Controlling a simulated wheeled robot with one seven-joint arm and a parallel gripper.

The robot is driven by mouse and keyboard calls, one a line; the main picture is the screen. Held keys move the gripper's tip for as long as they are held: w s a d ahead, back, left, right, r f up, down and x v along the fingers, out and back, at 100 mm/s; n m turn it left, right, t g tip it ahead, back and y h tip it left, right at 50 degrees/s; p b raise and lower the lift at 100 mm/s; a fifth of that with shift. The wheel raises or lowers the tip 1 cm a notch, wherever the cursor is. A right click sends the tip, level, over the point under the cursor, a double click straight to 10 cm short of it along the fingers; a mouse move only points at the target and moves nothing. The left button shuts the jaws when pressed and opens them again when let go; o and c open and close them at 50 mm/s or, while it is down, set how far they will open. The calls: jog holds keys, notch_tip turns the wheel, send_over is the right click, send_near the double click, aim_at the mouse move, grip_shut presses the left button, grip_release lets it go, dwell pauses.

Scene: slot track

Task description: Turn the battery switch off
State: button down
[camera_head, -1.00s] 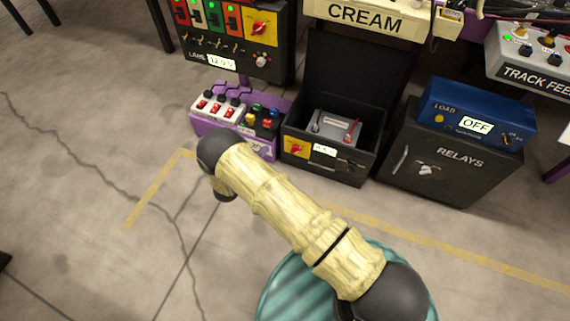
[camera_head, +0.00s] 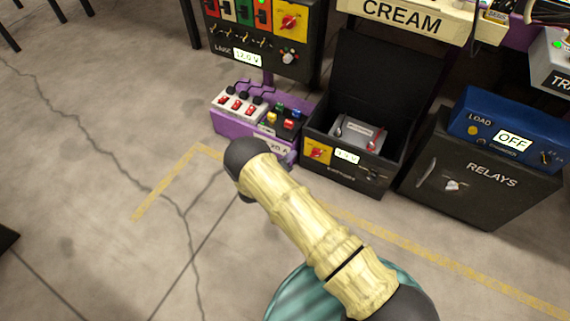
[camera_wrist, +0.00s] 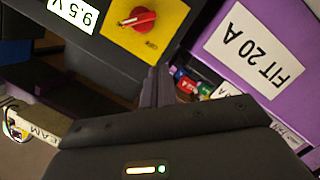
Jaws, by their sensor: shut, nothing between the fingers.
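The battery switch is a red knob (camera_wrist: 138,19) on a yellow plate (camera_wrist: 165,40), on the front of the black battery box (camera_head: 345,181). In the head view the knob (camera_head: 317,152) is small, left of the box's small display. In the wrist view the knob's pointer lies roughly level across the picture, and the display (camera_wrist: 75,14) reads 9.5 V. My gripper (camera_wrist: 157,72) is shut and empty. Its fingertips show just below the yellow plate's lower edge, apart from the knob in the picture. Whether they touch the panel I cannot tell. In the head view my arm hides the gripper.
A purple fuse unit (camera_head: 233,126) labelled FIT 20 A stands left of the battery box, close to my fingers. The black RELAYS box (camera_head: 470,190) with a blue LOAD unit (camera_head: 490,128) reading OFF stands to the right. Open floor lies at left.

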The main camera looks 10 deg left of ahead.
aim_at(316, 154)
jog(key=b+x, duration=0.1)
jog(key=x, duration=0.1)
jog(key=b+x, duration=0.1)
jog(key=x, duration=0.2)
jog(key=shift+s+a+f, duration=0.1)
jog(key=shift+f, duration=0.1)
jog(key=d+f+b, duration=0.2)
jog(key=shift+s+b, duration=0.3)
jog(key=shift+s+d+f, duration=0.1)
jog(key=shift+d+f, duration=0.05)
jog(key=shift+d, duration=0.2)
jog(key=shift+s, duration=0.15)
